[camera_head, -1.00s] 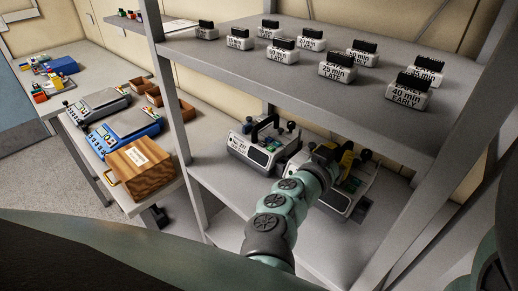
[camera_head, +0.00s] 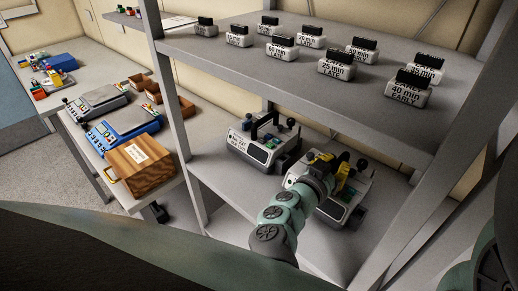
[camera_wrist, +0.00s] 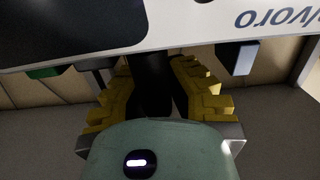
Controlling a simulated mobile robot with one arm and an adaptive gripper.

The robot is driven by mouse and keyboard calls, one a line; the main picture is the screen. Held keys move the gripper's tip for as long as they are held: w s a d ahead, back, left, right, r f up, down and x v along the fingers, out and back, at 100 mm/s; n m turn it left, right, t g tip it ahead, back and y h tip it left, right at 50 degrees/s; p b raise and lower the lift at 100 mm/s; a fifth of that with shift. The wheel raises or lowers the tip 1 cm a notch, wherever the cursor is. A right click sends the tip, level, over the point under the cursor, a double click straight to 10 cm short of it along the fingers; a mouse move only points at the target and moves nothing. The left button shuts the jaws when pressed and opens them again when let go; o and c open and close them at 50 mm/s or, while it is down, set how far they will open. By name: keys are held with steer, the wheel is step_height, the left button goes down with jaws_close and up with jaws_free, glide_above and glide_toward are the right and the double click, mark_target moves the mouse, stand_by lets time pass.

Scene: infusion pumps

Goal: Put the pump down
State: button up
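A white-and-grey pump (camera_head: 336,211) with a black handle is at the right of the lower shelf in the head view. My gripper (camera_head: 341,171), with yellow fingers, is at its top. In the wrist view, the yellow fingers (camera_wrist: 152,85) stand on both sides of the black handle (camera_wrist: 152,72) and appear shut on it. The pump's white face (camera_wrist: 190,28) fills the top of that view. The pump looks level, on or just above the shelf; its underside is hidden. A second similar pump (camera_head: 254,148) stands to its left, apart from it.
The lower shelf (camera_head: 218,178) is bare in front of the second pump. An upper shelf (camera_head: 280,85) with several labelled blocks hangs above, and a post (camera_head: 178,110) stands at left.

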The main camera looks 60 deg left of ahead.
steer(key=o, duration=0.4)
steer(key=shift+c, duration=0.2)
steer(key=shift+r, duration=0.2)
steer(key=b+v, duration=0.1)
steer(key=v, duration=1.1)
